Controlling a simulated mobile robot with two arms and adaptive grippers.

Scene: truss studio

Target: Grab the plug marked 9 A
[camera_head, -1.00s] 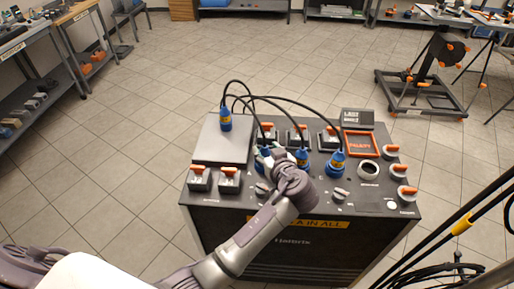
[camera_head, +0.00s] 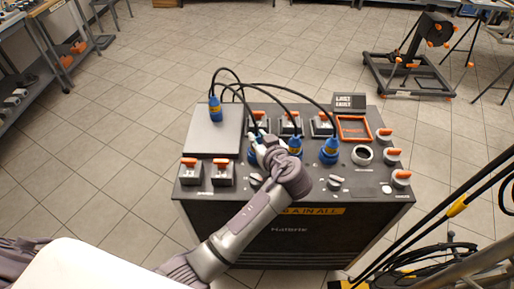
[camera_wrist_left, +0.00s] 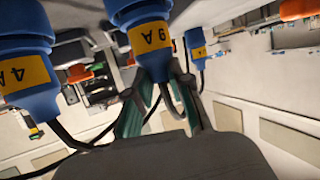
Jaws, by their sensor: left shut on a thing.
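The blue plug marked 9 A (camera_wrist_left: 150,42) has a yellow label and fills the upper middle of the left wrist view. In the head view, my left gripper (camera_head: 262,146) is at the leftmost of the row of blue plugs on the dark console (camera_head: 300,190) and hides much of that plug (camera_head: 253,153). A blue plug whose label starts with 4 (camera_wrist_left: 25,70) is close beside it in the wrist view. My right gripper is not in view.
Two other blue plugs (camera_head: 295,147) (camera_head: 328,150) stand to the right, and one (camera_head: 215,110) stands on the grey box (camera_head: 205,140). Black cables (camera_head: 270,88) arch over the console. Orange-handled switches (camera_head: 222,172) and knobs surround the plugs.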

